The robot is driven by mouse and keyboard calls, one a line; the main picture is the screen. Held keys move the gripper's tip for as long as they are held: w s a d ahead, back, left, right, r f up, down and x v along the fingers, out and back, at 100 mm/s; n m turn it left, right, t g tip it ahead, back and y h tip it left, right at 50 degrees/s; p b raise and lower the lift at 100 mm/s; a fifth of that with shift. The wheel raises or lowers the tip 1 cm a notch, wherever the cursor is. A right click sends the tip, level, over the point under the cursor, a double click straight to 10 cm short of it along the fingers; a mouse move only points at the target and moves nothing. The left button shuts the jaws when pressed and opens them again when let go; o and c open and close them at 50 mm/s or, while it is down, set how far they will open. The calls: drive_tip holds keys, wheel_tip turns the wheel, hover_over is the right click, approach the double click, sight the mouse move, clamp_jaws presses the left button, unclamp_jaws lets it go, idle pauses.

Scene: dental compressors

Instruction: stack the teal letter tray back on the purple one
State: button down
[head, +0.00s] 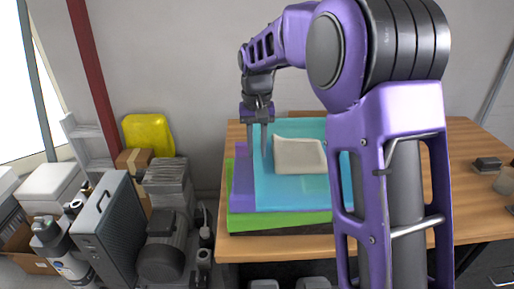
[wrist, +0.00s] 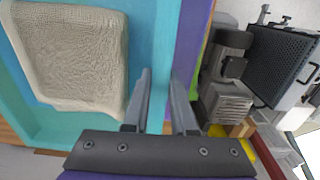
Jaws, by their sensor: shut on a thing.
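The teal letter tray (head: 300,194) is over the table with a folded beige cloth (head: 299,155) lying in it. My gripper (head: 258,152) points down at its left wall. In the wrist view the fingers (wrist: 160,82) are either side of the teal wall (wrist: 160,55), shut on it; the cloth (wrist: 70,55) shows beside them. The purple letter tray (head: 241,186) shows below and to the left of the teal one, which hides most of it. Whether the teal tray touches it, I cannot tell. In the wrist view a purple strip (wrist: 188,45) runs alongside the teal wall.
A green tray (head: 280,221) lies under the purple one on the wooden table (head: 450,215). A dark small box (head: 487,163) and a cup (head: 504,181) stand at the right. Compressors and boxes crowd the floor left of the table. My arm hides the table's middle right.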

drive_tip(key=shift+f, duration=0.5)
drive_tip(key=c, duration=0.7)
unclamp_jaws()
wheel_tip(320, 180, up, 13)
drive_tip(key=shift+r+p, duration=0.1)
drive_tip(key=shift+p, duration=0.9)
drive_tip(key=shift+a, duration=0.1)
